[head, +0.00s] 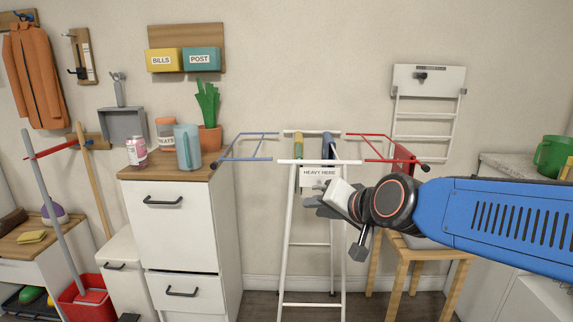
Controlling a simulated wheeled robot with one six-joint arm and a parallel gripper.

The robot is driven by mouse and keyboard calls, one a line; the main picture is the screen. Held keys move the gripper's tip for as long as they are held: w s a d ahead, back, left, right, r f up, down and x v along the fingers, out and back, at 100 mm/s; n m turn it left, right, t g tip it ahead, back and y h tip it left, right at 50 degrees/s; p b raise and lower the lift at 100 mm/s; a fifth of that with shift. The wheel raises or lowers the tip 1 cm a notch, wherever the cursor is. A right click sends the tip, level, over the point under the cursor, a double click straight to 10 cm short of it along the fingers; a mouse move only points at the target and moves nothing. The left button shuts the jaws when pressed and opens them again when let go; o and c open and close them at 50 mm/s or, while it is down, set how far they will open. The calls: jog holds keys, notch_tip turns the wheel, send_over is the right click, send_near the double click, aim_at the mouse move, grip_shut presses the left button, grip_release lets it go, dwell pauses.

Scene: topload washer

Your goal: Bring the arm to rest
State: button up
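My arm reaches in from the right edge of the head view, with its blue link level and its dark wrist joint in front of the white drying rack (287,255). My gripper (320,202) is at the arm's left end, just below the rack's "HEAVY HERE" sign (319,172). Its dark fingers are small and partly hidden by its pale body, so I cannot tell whether they are open. No held object is visible. I cannot tell whether the gripper touches the rack.
The rack has blue (246,147) and red (377,148) side wings. A white cabinet (175,222) with a jug (187,147) stands to the left. A wooden stool (401,285) stands behind the arm. A counter (510,165) with a green mug (552,155) is at right.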

jog(key=s+d+f+n+g+h, duration=0.1)
jog(key=s+d+f+g+h, duration=0.2)
jog(key=s+d+f, duration=0.4)
jog(key=s+d+f+n+g+h, duration=0.2)
jog(key=s+d+f, duration=0.6)
jog(key=s+d, duration=0.6)
jog(key=shift+s+d+g+h, duration=0.25)
jog(key=shift+s+g+h, duration=0.25)
jog(key=shift+g+h, duration=0.1)
